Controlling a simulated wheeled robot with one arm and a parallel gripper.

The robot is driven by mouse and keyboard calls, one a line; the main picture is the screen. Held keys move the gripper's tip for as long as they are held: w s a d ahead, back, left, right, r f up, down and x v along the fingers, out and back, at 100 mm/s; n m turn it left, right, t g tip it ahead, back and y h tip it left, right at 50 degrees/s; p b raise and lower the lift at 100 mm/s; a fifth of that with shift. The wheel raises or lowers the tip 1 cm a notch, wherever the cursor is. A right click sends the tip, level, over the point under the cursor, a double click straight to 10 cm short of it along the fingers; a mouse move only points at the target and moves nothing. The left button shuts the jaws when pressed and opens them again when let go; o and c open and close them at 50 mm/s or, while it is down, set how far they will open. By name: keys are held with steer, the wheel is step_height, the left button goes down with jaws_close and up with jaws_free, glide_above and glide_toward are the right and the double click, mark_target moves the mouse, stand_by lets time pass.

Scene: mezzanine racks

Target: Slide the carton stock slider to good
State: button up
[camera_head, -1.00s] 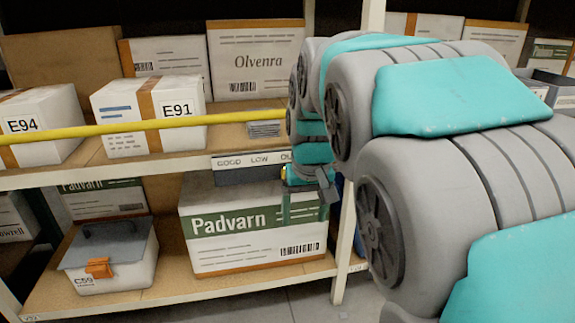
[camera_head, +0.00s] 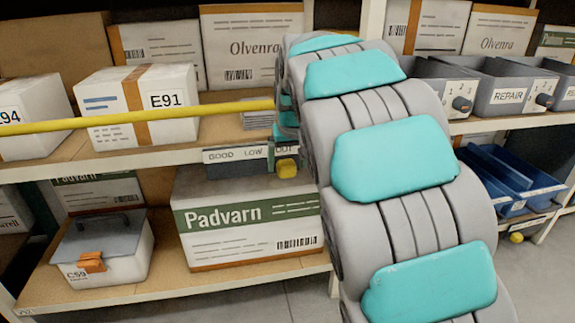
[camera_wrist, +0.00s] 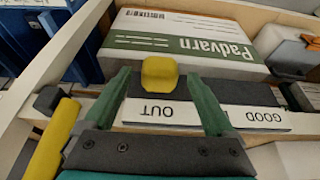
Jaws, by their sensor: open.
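The stock slider is a dark strip with a white label (camera_head: 237,154) on the shelf edge, reading GOOD, LOW and OUT from left to right. Its yellow knob (camera_head: 286,168) sits at OUT, the right end. In the wrist view, which is upside down, the knob (camera_wrist: 161,73) is above the OUT label (camera_wrist: 158,113), with GOOD (camera_wrist: 262,118) to the right. LOW is hidden behind a finger. My gripper (camera_wrist: 160,77) is open, its green fingers on either side of the knob with gaps showing. In the head view my arm hides most of the gripper.
A yellow bar (camera_head: 130,117) crosses in front of the upper shelf and shows close to my gripper in the wrist view (camera_wrist: 55,140). The Padvarn carton (camera_head: 250,220) stands below the slider. White box E91 (camera_head: 112,105) is on the shelf above.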

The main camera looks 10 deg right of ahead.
steer(key=shift+x, duration=1.05)
jaws_close()
